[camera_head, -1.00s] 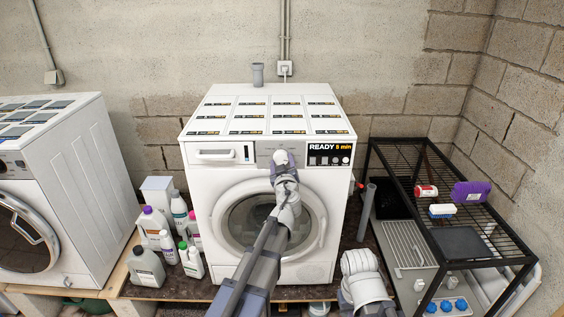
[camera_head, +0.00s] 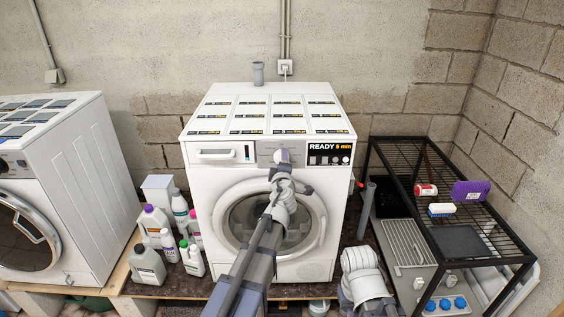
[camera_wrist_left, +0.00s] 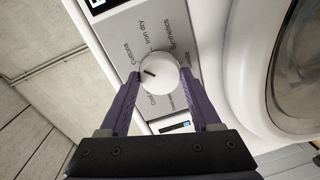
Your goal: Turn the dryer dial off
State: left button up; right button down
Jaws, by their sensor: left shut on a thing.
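The dryer (camera_head: 203,225) is the white machine in the middle of the head view, with a round door below its control panel. The dial (camera_wrist_left: 157,73) is a white round knob with a dark mark toward its left side in the left wrist view. Printed words such as "Cottons", "Iron dry" and "Synthetics" ring it. My left gripper (camera_wrist_left: 161,76) is shut on the dial, one finger on each side. In the head view my left gripper (camera_head: 281,165) is at the panel and largely hides the dial. My right arm is at the lower right; its gripper does not show.
A display reading "READY 5 min" (camera_head: 328,147) is right of the dial. Several bottles (camera_head: 150,265) stand left of the dryer, beside another machine (camera_head: 90,180). A black wire rack (camera_head: 450,155) with small items stands at the right.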

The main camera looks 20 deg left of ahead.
pick_arm(q)
jog(key=shift+s+n, duration=0.1)
jog(key=shift+n, duration=2.1)
jog(key=o, duration=1.4)
